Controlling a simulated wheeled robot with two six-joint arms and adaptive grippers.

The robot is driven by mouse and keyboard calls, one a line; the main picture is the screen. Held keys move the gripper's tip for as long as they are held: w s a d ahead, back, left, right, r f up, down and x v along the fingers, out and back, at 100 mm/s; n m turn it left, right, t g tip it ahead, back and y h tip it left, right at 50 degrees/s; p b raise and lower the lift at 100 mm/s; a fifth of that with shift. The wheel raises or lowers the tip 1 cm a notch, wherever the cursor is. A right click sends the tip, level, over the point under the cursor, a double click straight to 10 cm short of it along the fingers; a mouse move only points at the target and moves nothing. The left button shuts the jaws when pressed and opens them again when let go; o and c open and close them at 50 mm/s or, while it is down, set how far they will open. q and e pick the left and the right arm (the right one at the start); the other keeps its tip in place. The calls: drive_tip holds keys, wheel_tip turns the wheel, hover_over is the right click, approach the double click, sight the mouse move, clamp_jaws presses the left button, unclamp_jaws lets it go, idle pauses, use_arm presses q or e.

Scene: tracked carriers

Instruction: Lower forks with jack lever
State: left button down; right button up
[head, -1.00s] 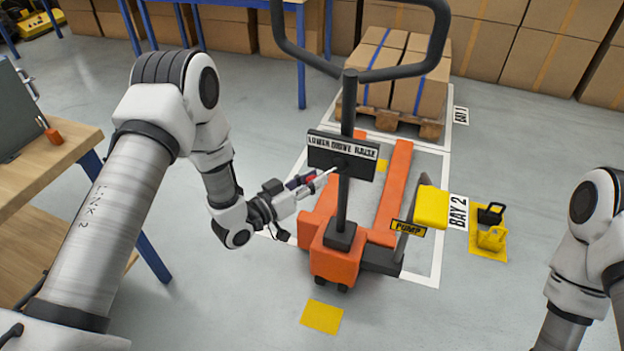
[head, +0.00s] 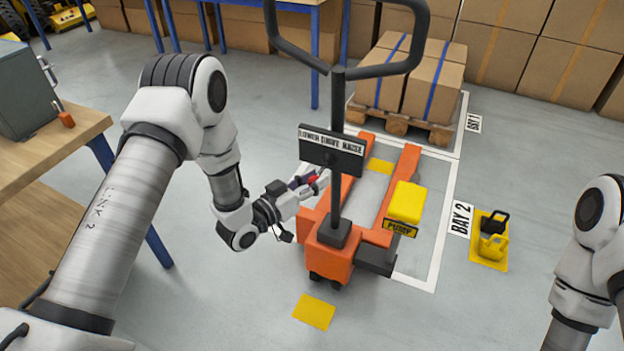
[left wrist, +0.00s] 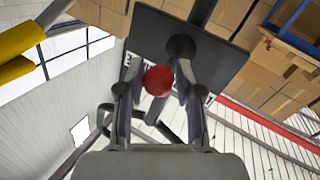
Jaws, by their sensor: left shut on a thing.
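The orange pallet jack (head: 330,262) stands on the floor ahead, its forks (head: 398,180) pointing away from me. Its black handle bears a sign plate (head: 331,153) reading LOWER, DRIVE, RAISE. My left gripper (head: 316,182) is just below and left of the plate, shut on the jack lever's red knob (left wrist: 158,80). In the left wrist view, the knob sits between the two fingers, with the dark plate behind it. The lever's shaft is mostly hidden. My right arm shows at the right edge, but its gripper is out of view.
A yellow pump pedal (head: 406,202) is at the jack's right. A pallet (head: 400,125) with boxes stands in Bay 1 behind. A workbench (head: 60,150) is at left. A yellow floor pad (head: 490,262) with a yellow and black object lies at right.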

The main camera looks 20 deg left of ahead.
use_arm(q)
drive_tip(key=shift+d, duration=0.2)
drive_tip(key=c, duration=1.1)
unclamp_jaws()
drive_tip(key=shift+o, duration=0.9)
drive_tip(key=shift+d, duration=0.1)
drive_tip(key=shift+s+a, duration=0.25)
drive_tip(key=shift+a, duration=0.05)
drive_tip(key=v, duration=1.1)
drive_tip(key=shift+s, duration=0.2)
